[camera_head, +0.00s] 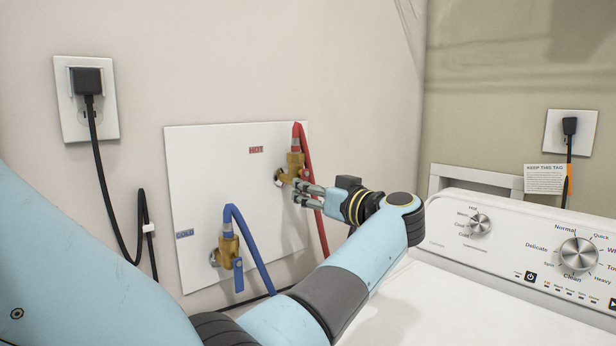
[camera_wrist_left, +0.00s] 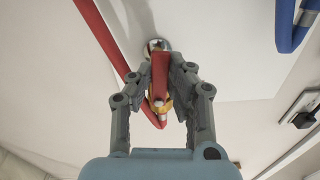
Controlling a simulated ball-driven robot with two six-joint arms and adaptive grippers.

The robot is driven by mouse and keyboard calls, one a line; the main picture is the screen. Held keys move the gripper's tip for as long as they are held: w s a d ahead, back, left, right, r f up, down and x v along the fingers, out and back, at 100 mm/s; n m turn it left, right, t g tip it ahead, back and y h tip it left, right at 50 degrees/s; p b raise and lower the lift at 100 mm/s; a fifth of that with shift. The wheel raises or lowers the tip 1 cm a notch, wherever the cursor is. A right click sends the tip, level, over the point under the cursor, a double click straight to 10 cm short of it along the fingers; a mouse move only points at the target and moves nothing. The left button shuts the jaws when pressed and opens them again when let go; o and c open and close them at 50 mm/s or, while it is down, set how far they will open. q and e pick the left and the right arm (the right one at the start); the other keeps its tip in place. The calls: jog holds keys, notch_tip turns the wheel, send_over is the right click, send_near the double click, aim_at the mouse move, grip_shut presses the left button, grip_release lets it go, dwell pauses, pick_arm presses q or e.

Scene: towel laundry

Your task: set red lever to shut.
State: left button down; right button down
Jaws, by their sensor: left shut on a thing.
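The brass hot-water valve (camera_head: 295,163) sits on the white wall plate (camera_head: 205,180) under the HOT label, with a red hose (camera_head: 308,160) looping from its top. My left gripper (camera_head: 305,193) reaches it from the right and covers the red lever in the head view. In the left wrist view the red lever (camera_wrist_left: 160,78) lies between the two fingers of my left gripper (camera_wrist_left: 170,72), which is shut on it. The red hose (camera_wrist_left: 103,32) passes beside the left finger there. The lever's exact angle on the valve is hard to tell. My right gripper is not in view.
The cold valve (camera_head: 229,248) with its blue lever (camera_head: 238,276) and blue hose (camera_head: 252,245) is lower left. The washer's control panel (camera_head: 520,240) is at right. A plugged outlet (camera_head: 87,98) with a black cord is at left; another outlet (camera_head: 570,132) is right.

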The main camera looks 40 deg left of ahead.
pick_arm(q)
jog(key=shift+s+a+r+m+p, duration=0.1)
jog(key=shift+s+r+m+p, duration=0.4)
jog(key=shift+m+p, duration=2.15)
jog(key=shift+s+d+r+m+p, duration=0.1)
jog(key=shift+s+r+m+p, duration=0.35)
jog(key=shift+m+p, duration=2.2)
jog(key=shift+s+a+r+m+p, duration=0.1)
jog(key=shift+s+r+m+p, duration=0.35)
jog(key=shift+m+p, duration=2.2)
jog(key=shift+s+n+p, duration=0.1)
jog(key=shift+n+p, duration=0.25)
jog(key=shift+p, duration=0.1)
jog(key=c, duration=1.2)
grip_release()
jog(key=shift+c, duration=0.2)
jog(key=d, duration=0.7)
jog(key=shift+s+d, duration=0.25)
jog(key=shift+d, duration=0.05)
